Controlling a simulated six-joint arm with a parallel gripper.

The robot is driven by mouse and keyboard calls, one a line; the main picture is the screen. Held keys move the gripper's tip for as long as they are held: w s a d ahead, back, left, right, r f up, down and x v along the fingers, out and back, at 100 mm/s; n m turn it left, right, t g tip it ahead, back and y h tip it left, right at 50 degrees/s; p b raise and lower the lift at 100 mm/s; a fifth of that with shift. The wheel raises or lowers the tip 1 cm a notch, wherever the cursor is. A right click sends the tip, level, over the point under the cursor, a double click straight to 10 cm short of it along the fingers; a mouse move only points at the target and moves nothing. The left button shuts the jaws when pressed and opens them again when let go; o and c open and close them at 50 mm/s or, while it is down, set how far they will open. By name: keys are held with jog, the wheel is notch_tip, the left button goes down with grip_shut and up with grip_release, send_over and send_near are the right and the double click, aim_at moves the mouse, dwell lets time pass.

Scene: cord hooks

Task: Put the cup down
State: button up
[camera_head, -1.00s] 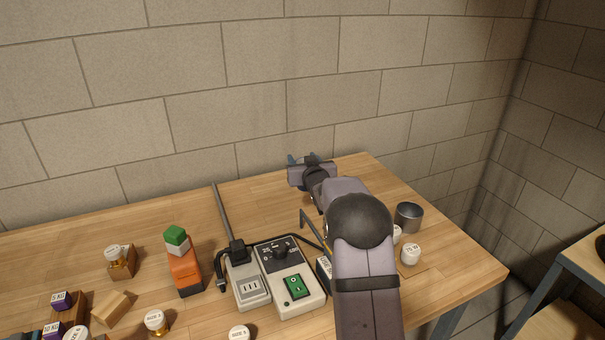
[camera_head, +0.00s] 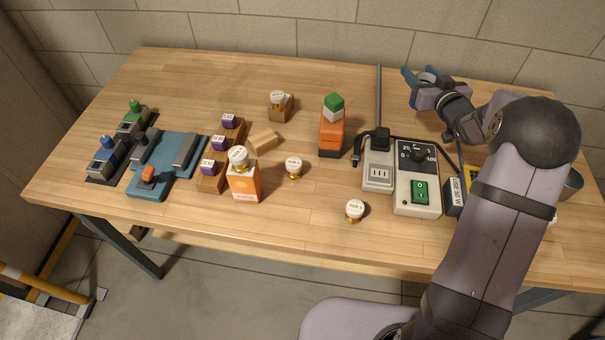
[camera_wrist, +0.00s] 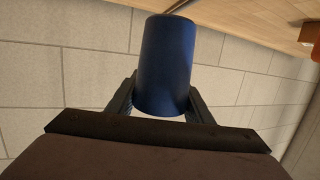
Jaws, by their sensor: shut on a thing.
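A dark blue cup (camera_wrist: 165,60) is between the two fingers of my gripper (camera_wrist: 160,105) in the wrist view, and the gripper is shut on it. In the head view my gripper (camera_head: 425,79) is at the back of the wooden table (camera_head: 330,65), right of the upright grey rod. Only small blue parts show there, and I cannot tell cup from fingers. Whether the cup touches the table is not clear from either view.
A power strip (camera_head: 378,178) and a grey control box (camera_head: 417,190) stand in front of my gripper. A grey metal cup (camera_head: 573,183) is partly behind my arm. The back-left tabletop is clear.

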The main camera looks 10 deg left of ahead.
jog(key=s+a+r+n+g+y+p, duration=0.2)
jog(key=s+a+n+y, duration=0.1)
jog(key=s+a, duration=0.45)
jog(key=s+a+r+n+g+y+p, duration=0.1)
jog(key=s+a+r+n+y+p, duration=0.15)
jog(key=s+a, duration=0.55)
jog(key=s+a+f+n+g+y+p, duration=0.2)
jog(key=s+a+g+p, duration=0.15)
jog(key=s+a, duration=0.5)
jog(key=s+a+f+n+g+y+p, duration=0.2)
jog(key=s+a+p, duration=0.3)
jog(key=s, duration=0.7)
notch_tip(320, 180, down, 6)
jog(key=b, duration=0.2)
jog(key=shift+w+d, duration=0.2)
jog(key=shift+w, duration=0.05)
jog(key=shift+f, duration=0.1)
jog(key=shift+f, duration=1.85)
